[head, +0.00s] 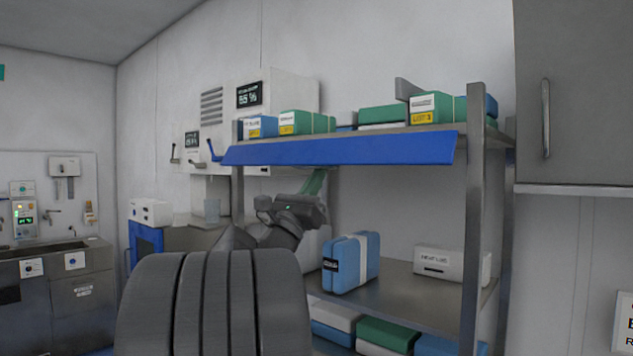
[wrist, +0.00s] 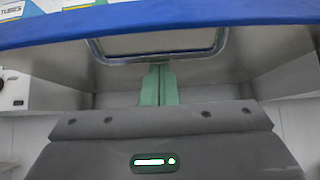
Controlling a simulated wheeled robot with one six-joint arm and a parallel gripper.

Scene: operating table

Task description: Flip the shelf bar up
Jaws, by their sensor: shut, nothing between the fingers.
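The shelf bar (head: 340,149) is a long blue flat bar along the front edge of the upper shelf. In the head view it slants outward, and its face shows below the shelf edge. It also spans the top of the wrist view (wrist: 160,24). My gripper (head: 316,182) is below the bar, left of the shelf's middle, with green fingers pointing up. In the wrist view the green fingers (wrist: 159,86) are together with nothing between them. They point toward the underside of the shelf, and I cannot tell whether they touch anything.
The upper shelf holds green boxes (head: 433,107) and a blue box (head: 261,126). The middle shelf holds a blue case (head: 351,262) and a white box (head: 447,264). A metal post (head: 473,220) stands at the right. A grey cabinet (head: 577,95) hangs further right.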

